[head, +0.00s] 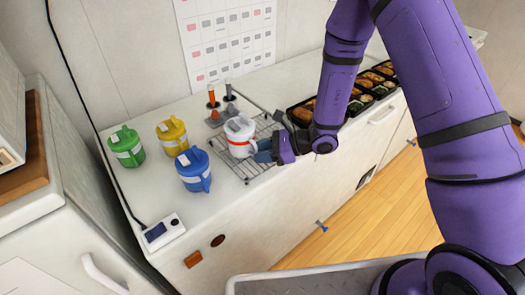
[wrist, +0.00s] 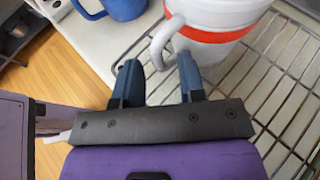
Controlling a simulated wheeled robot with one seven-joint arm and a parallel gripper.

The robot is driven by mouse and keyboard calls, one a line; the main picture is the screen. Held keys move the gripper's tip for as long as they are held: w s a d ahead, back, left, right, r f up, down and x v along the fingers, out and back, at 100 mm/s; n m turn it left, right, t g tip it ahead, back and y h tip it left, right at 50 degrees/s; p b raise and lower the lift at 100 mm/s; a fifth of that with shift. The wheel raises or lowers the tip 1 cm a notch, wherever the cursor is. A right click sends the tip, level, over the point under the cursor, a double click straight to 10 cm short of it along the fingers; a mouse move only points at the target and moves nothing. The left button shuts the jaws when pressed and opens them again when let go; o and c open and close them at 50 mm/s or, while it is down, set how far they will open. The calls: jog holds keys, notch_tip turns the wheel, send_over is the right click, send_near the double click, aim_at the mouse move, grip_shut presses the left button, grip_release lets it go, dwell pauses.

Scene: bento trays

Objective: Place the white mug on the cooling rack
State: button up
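The white mug (head: 239,147) with an orange-red band and a white lid stands upright on the wire cooling rack (head: 249,178). In the wrist view the mug (wrist: 212,14) is at the top, with its handle (wrist: 160,42) pointing toward my gripper. My gripper (head: 261,150) is low over the rack, just right of the mug in the head view. In the wrist view its two blue fingers (wrist: 159,62) are apart, with the lower end of the handle in or just beyond the gap. The rack (wrist: 262,85) shows beneath and to the right there.
A blue mug (head: 194,172), a yellow mug (head: 172,137) and a green mug (head: 126,146) stand left of the rack. Small orange- and grey-handled items (head: 213,103) stand behind it. Bento trays (head: 300,113) line the counter at right. A small device (head: 163,232) lies at the front left.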

jog(key=shift+r, duration=0.1)
jog(key=shift+d+r, duration=0.15)
jog(key=shift+d, duration=0.05)
jog(key=v, duration=1.1)
jog(key=shift+d, duration=0.25)
jog(key=s+d+r+n+g+h, duration=0.1)
jog(key=s+r+n+g+h, duration=0.1)
jog(key=s+r+n, duration=0.45)
jog(key=s+d+r+n+g+h, duration=0.15)
jog(key=r+n, duration=0.25)
jog(key=r, duration=0.6)
jog(key=s+d+r+n+t+h, duration=0.6)
jog(key=s+d+r+n+h, duration=0.2)
jog(key=s+r, duration=0.6)
jog(key=s+d+h, duration=0.1)
jog(key=d+h, duration=0.1)
jog(key=d, duration=0.1)
jog(key=shift+d+r+n, duration=0.3)
jog(key=shift+r+n, duration=0.05)
